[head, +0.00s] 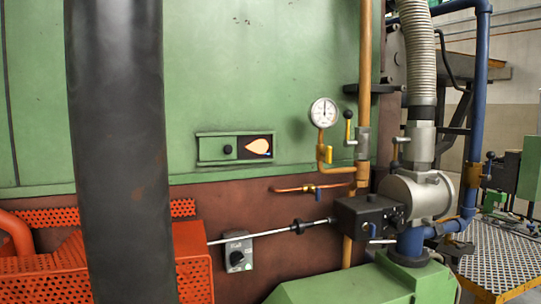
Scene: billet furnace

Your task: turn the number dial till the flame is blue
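A flame shows in a small sight window (258,146) in the green furnace wall. The flame is pale orange-yellow, with a small blue spot at its lower right end. Below it, a grey box with a round black knob (237,259) is mounted on the brown lower wall. It looks like the number dial, but its markings are too small to read. Neither of my grippers is in view, and nothing touches the knob.
A thick dark upright cylinder (118,150) blocks the left side. An orange perforated guard (193,265) stands left of the knob. A metal rod (270,231) runs to the black burner box (367,215). A round gauge (323,112) and yellow pipe (365,60) stand right.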

